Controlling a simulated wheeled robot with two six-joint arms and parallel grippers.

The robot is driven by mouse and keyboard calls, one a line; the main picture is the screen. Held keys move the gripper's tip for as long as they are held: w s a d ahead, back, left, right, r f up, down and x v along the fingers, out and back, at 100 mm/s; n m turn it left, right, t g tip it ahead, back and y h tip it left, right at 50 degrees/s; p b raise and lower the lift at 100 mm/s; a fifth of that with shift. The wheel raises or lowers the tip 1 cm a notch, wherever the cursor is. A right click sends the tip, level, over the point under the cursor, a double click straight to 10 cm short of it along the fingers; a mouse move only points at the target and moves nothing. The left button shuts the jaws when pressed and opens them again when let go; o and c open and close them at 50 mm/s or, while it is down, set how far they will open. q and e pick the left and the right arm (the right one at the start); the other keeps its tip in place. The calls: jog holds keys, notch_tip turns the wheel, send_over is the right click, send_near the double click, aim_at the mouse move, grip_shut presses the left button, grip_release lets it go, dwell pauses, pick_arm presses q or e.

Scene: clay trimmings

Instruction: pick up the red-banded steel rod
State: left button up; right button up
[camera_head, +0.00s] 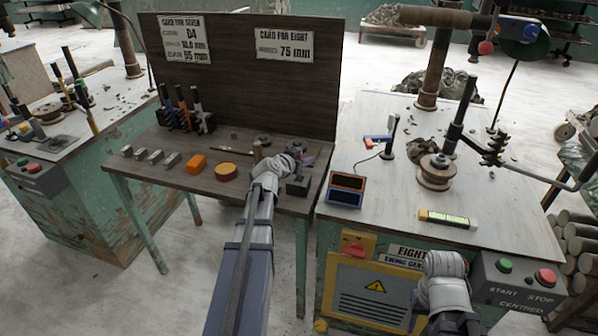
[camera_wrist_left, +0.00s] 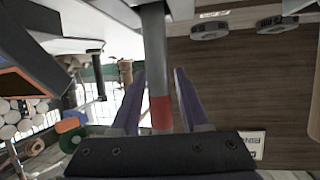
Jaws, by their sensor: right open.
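The red-banded steel rod (camera_wrist_left: 154,60) shows in the left wrist view as a grey bar with a red band near its lower end. It passes between the two purple fingers of my left gripper (camera_wrist_left: 160,90). Whether both fingers press on it is unclear, and the part below the band is hidden by the gripper's dark plate. In the head view my left gripper (camera_head: 303,161) is over the right end of the dark wooden bench, and I cannot make out the rod there. My right gripper (camera_head: 443,264) is at lower right, in front of the pale table; mostly its white wrist shows.
The wooden bench (camera_head: 215,190) carries small steel blocks (camera_head: 155,157), an orange block (camera_head: 196,165), a round orange-topped tin (camera_head: 226,171) and a tool rack (camera_head: 186,121). A display box (camera_head: 346,190) and a yellow-green tool (camera_head: 447,219) lie on the pale table (camera_head: 385,225).

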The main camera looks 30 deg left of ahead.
pick_arm(q)
grip_shut()
dwell(1.1)
